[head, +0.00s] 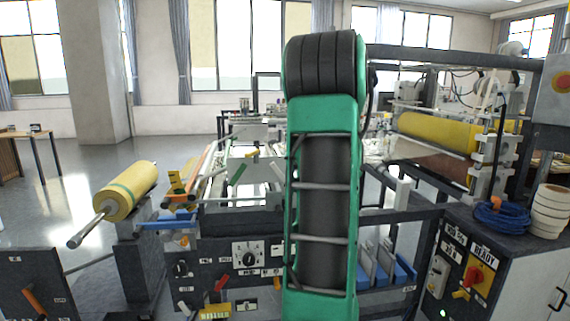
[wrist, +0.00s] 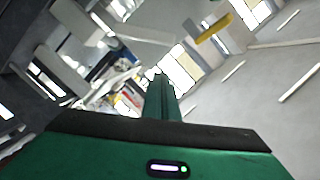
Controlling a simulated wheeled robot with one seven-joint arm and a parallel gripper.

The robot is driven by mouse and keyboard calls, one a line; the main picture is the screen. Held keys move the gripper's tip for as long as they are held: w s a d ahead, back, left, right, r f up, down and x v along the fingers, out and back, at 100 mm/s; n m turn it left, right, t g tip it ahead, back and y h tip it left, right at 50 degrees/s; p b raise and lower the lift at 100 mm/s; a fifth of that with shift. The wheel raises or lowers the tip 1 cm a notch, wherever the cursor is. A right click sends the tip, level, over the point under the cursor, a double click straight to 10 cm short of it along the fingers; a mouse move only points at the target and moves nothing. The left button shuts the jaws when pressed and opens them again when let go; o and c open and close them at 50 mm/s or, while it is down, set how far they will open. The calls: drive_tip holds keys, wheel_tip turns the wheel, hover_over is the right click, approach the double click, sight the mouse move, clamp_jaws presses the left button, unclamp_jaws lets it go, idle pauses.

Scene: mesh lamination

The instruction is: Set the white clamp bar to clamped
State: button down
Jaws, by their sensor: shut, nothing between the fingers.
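I cannot surely pick out the white clamp bar. A short white block (head: 402,194) shows on the machine frame just right of my arm in the head view, but I cannot tell whether it is the bar or how it is set. My green arm stands upright in the middle of the head view and hides part of the machine. My gripper is not visible there. In the wrist view my gripper (wrist: 161,82) is shut and empty, with tilted room and machine parts beyond and no contact visible.
A dark control panel (head: 215,262) with knobs and a red lever (head: 222,283) stands low in front. A yellow roll (head: 126,191) sticks out at left, and another yellow roll (head: 435,132) is at right. A cabinet with a blue cable coil (head: 502,216) stands at right. Open floor lies at left.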

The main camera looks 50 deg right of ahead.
drive_tip(key=v, duration=0.7)
drive_tip(key=shift+s, duration=0.2)
drive_tip(key=shift+d, duration=0.1)
drive_tip(key=a+f+n+g+y, duration=0.2)
drive_tip(key=a+f, duration=0.2)
drive_tip(key=a, duration=0.3)
drive_tip(key=w+a+f+n+g+y, duration=0.1)
drive_tip(key=a+f+n+y, duration=0.15)
drive_tip(key=a, duration=0.35)
drive_tip(key=a+f+n+g+y, duration=0.2)
drive_tip(key=a+f, duration=0.2)
drive_tip(key=a, duration=0.3)
drive_tip(key=s+a+f+n+g+y, duration=0.1)
drive_tip(key=s+a+f+n+g, duration=0.1)
drive_tip(key=s+a, duration=0.6)
drive_tip(key=s+a+f+n+g+y, duration=0.2)
drive_tip(key=s+a+f+g, duration=0.2)
drive_tip(key=s+a, duration=0.5)
drive_tip(key=s+g, duration=0.2)
drive_tip(key=s, duration=0.1)
drive_tip(key=shift+s+f+g, duration=0.2)
drive_tip(key=shift+f+g, duration=0.15)
drive_tip(key=shift+g, duration=0.05)
drive_tip(key=shift+w, duration=0.15)
